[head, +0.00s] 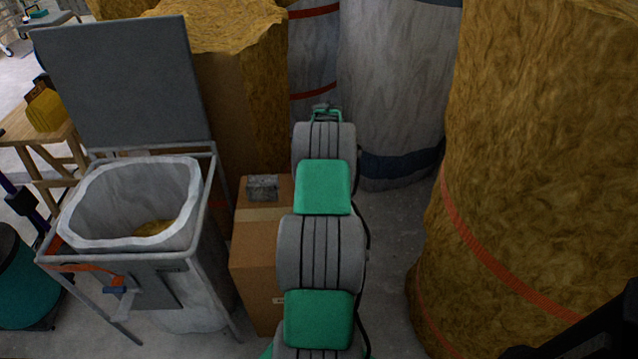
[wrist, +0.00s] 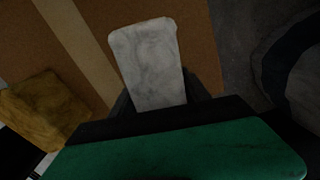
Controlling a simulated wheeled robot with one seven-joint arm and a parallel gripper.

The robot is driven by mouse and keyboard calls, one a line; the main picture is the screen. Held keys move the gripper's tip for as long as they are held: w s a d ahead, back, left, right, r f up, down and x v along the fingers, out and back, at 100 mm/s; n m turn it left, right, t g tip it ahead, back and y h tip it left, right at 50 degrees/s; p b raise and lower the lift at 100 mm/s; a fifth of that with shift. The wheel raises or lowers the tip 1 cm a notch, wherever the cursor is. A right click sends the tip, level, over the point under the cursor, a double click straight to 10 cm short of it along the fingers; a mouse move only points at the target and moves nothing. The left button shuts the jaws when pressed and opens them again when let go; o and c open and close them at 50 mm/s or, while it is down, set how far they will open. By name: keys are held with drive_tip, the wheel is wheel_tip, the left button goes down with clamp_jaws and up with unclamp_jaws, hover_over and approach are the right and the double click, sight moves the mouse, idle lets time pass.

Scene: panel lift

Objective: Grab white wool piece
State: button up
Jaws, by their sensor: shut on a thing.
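The white wool piece (wrist: 150,62) is a pale, grey-veined block with rounded corners in the middle of the wrist view. The dark fingers of my gripper (wrist: 160,88) show on both sides of its lower part and are shut on it. A cardboard box with a tape strip lies behind the piece in the wrist view (wrist: 88,42); I cannot tell whether the piece touches it. In the head view my arm hides the gripper. A small grey block (head: 262,188) shows on the box there; I cannot tell if it is the same piece.
A lidded bin with a white liner (head: 75,215) stands left of the box (head: 258,250). Large yellow wool rolls (head: 540,150) and white rolls (head: 395,80) stand right and behind. A yellow wool block (wrist: 45,108) is left in the wrist view. Bare floor shows right of my arm.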

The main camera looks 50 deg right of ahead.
drive_tip(key=c, duration=0.6)
drive_tip(key=shift+c, duration=0.2)
